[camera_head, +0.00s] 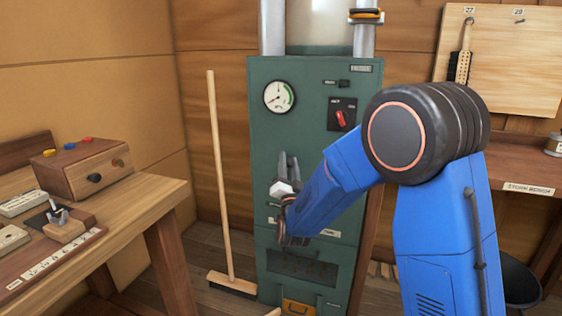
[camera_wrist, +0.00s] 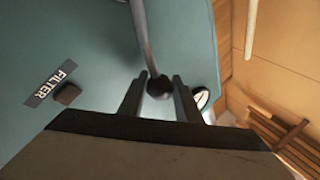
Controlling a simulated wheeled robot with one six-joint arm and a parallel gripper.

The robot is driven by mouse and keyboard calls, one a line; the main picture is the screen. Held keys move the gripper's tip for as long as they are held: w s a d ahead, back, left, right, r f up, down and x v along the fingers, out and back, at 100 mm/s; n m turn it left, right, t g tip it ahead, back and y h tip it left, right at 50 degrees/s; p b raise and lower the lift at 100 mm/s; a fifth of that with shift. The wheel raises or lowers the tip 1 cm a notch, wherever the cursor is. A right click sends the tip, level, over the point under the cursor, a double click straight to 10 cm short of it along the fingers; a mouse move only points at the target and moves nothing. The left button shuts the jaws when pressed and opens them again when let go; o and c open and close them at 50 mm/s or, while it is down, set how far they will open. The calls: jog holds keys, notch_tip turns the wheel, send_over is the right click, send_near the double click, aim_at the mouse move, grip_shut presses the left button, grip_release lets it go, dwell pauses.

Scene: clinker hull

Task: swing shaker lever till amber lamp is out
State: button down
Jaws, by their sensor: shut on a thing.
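The shaker lever shows in the wrist view as a grey rod (camera_wrist: 144,35) ending in a dark ball knob (camera_wrist: 159,87). My gripper (camera_wrist: 160,85) is shut on this knob, one finger on each side. In the head view my gripper (camera_head: 289,158) is in front of the lower middle of the green cabinet (camera_head: 312,85), and the lever is hidden or too small to make out. A yellow-orange banded fitting (camera_head: 366,15) sits on the right pipe above the cabinet. I cannot tell whether it is the amber lamp or whether it is lit.
The cabinet carries a round gauge (camera_head: 279,97) and a red rotary switch (camera_head: 341,118). A broom (camera_head: 219,180) leans to its left. A workbench (camera_head: 140,205) with a wooden control box (camera_head: 85,168) stands at the left. A bench edge (camera_head: 528,185) and black bucket (camera_head: 521,283) are at the right.

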jog(key=shift+s+d+f+m+t+h, duration=0.2)
jog(key=shift+d+m+h, duration=0.2)
jog(key=shift+m, duration=0.2)
jog(key=shift+s+d+f+m+t+h, duration=0.1)
jog(key=shift+d+f+m+h, duration=0.15)
jog(key=shift+m+h, duration=0.25)
jog(key=c, duration=1.6)
grip_release()
jog(key=shift+d, duration=0.1)
jog(key=v, duration=1.7)
jog(key=shift+s+f, duration=0.1)
jog(key=shift+s, duration=0.1)
